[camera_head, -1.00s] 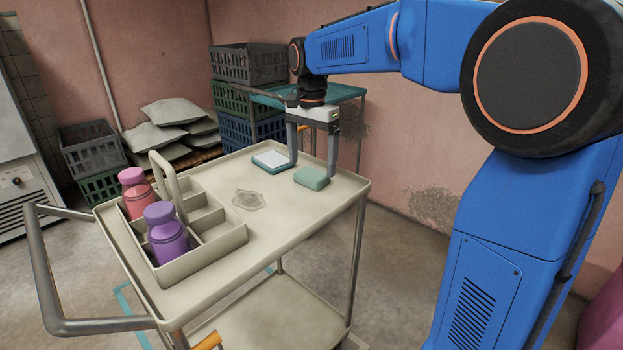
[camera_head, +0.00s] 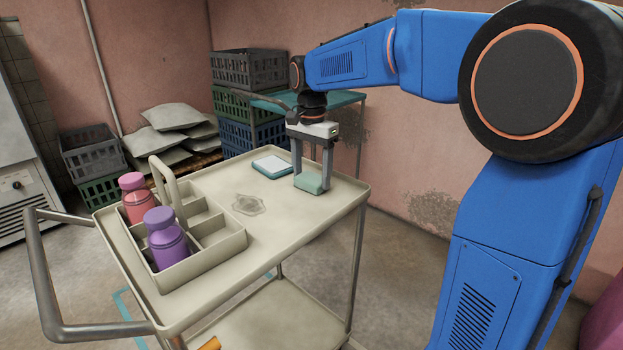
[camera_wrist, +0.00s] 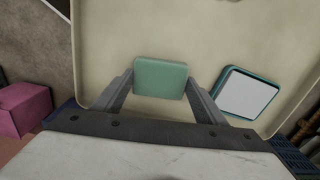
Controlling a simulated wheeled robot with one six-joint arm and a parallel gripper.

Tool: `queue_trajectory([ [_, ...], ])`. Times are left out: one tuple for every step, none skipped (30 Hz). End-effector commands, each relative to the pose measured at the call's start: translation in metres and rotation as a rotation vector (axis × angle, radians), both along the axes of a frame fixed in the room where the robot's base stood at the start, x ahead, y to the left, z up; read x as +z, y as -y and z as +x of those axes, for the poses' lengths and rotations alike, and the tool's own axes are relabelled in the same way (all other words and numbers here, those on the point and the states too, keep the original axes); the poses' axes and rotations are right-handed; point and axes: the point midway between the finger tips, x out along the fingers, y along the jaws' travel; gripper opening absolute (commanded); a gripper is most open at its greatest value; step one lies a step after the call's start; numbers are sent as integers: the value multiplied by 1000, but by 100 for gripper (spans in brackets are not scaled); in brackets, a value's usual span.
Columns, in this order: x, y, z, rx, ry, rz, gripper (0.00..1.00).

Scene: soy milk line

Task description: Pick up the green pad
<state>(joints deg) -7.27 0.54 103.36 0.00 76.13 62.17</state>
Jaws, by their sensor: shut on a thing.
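The green pad (camera_head: 310,183) is a small pale green block near the far right edge of the cart top. It also shows in the wrist view (camera_wrist: 160,78), between the two fingers. My gripper (camera_head: 311,180) points down over it and is shut on its two sides. In the wrist view my gripper (camera_wrist: 160,88) has one finger against each side of the pad. The pad is at or very near the cart's surface; I cannot tell whether it is lifted.
A teal-edged white pad (camera_head: 272,166) lies close beside on the cart top (camera_head: 300,226). A divided caddy (camera_head: 215,250) holds a pink bottle (camera_head: 137,199) and a purple bottle (camera_head: 166,239) at the left. Stacked crates (camera_head: 249,103) and a teal table (camera_head: 340,98) stand behind.

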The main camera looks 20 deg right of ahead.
Motion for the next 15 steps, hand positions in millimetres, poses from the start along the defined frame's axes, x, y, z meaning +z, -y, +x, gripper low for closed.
queue_trajectory([
  [3, 0, 0, 0, 1, 0, 44],
  [5, 0, 1, 0, 2, 0, 44],
  [10, 0, 1, 0, 4, 0, 44],
  [13, 0, 1, 0, 4, 0, 44],
  [18, 0, 1, 0, 2, 0, 44],
  [25, 0, 1, 0, 4, 0, 44],
  [30, 0, 1, 0, 4, 1, 44],
  [35, 0, 1, 0, 3, 1, 44],
  [44, 0, 1, 0, 4, 1, 44],
  [49, 0, 1, 0, 4, 0, 44],
  [55, 0, 1, 0, 4, 0, 44],
  [62, 0, 1, 0, 4, 0, 44],
  [67, 0, 1, 0, 2, 0, 44],
  [72, 0, 1, 0, 4, 0, 44],
  [77, 0, 1, 0, 2, 0, 44],
])
